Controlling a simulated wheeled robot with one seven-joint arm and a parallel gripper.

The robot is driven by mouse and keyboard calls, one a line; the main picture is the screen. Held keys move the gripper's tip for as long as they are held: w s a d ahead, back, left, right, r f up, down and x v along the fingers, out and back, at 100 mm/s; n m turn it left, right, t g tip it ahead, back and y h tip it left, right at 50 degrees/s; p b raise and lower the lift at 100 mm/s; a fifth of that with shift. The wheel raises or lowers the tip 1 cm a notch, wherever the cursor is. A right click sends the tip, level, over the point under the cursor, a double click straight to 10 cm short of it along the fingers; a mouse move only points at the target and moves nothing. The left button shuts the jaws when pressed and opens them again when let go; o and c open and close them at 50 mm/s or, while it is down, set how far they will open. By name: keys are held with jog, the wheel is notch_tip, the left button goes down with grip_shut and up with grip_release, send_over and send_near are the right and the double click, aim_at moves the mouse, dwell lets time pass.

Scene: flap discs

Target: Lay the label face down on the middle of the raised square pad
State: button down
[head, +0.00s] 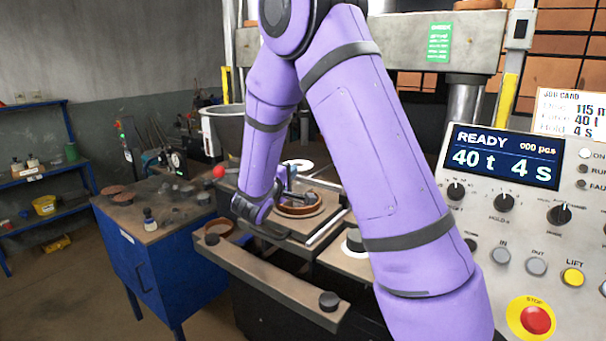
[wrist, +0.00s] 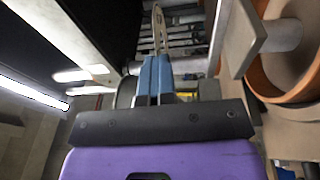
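The ring, orange-brown, also shows at the right of the wrist view (wrist: 262,85). Beside it there is a flat beige square plate (wrist: 238,40), seen obliquely; it may be the raised pad.
A white round piece with a black knob (head: 354,240) is partly hidden by my arm. A control panel (head: 505,205) stands at the right. A bar with black knobs (head: 275,285) runs along the front. A blue cabinet (head: 160,265) with brown discs is at the left.

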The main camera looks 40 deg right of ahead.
jog(key=shift+f, duration=2.25)
jog(key=shift+f, duration=1.1)
dwell(0.3)
jog(key=c, duration=1.8)
grip_release()
jog(key=shift+o, duration=1.1)
jog(key=shift+s+f, duration=0.15)
jog(key=shift+f, duration=0.05)
jog(key=shift+s+a+f, duration=0.1)
jog(key=shift+s+a, duration=0.15)
jog(key=shift+a, duration=0.3)
jog(key=shift+a, duration=0.2)
